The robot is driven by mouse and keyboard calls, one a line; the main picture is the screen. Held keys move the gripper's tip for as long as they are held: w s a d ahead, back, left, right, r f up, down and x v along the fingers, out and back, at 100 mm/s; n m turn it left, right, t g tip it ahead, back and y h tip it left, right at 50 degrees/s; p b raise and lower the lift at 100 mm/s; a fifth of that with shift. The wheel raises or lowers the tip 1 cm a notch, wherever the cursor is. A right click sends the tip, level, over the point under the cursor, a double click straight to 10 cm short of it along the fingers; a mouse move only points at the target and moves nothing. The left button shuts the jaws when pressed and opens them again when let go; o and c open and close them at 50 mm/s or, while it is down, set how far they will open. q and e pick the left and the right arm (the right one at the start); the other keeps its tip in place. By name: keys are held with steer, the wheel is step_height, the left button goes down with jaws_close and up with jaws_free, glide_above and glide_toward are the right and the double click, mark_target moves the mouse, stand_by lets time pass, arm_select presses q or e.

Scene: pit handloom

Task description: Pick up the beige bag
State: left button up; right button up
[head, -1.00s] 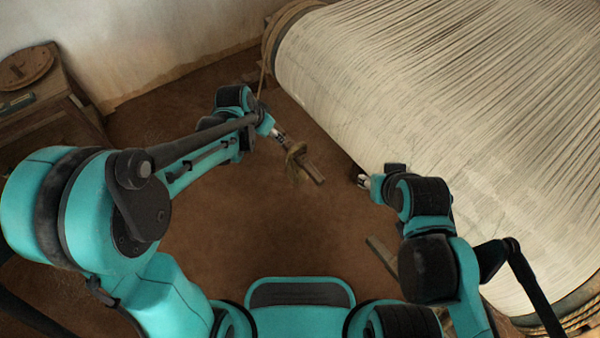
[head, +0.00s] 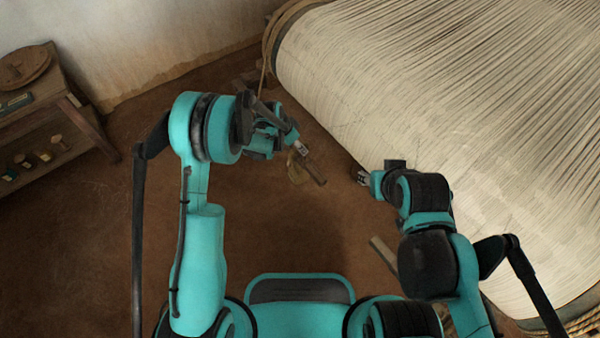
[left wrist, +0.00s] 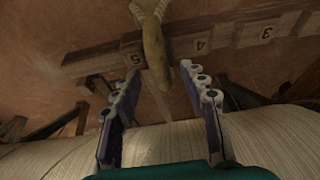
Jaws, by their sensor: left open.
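A small tan-beige bag (left wrist: 153,45) with a tied, ribbed neck shows at the top middle of the left wrist view. Its lower end hangs just beyond and between the fingertips of my left gripper (left wrist: 160,68), which is open and empty.
A numbered wooden bar (left wrist: 220,37) lies behind the bag. The large warp-covered loom beam (head: 400,90) fills the right side. A wooden shelf (head: 75,115) with spools and a round disc stands at left. Bare earthen floor (head: 110,240) lies between.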

arm_select(q)
steer(key=x, duration=0.3)
steer(key=shift+b, duration=0.35)
steer(key=shift+a+r, duration=0.1)
steer(key=shift+c, duration=0.8)
jaws_close()
arm_select(e)
steer(key=shift+f, duration=0.7)
arm_select(q)
steer(key=shift+r, duration=0.1)
steer(key=shift+w+r+p, duration=0.1)
steer(key=shift+r+p, duration=0.95)
steer(key=shift+r, duration=0.6)
steer(key=shift+a, duration=0.15)
steer(key=s+a+p, duration=0.3)
steer(key=s+a, duration=0.7)
steer(key=a, duration=0.4)
steer(key=shift+s, duration=0.35)
arm_select(e)
steer(key=shift+r, duration=2.7)
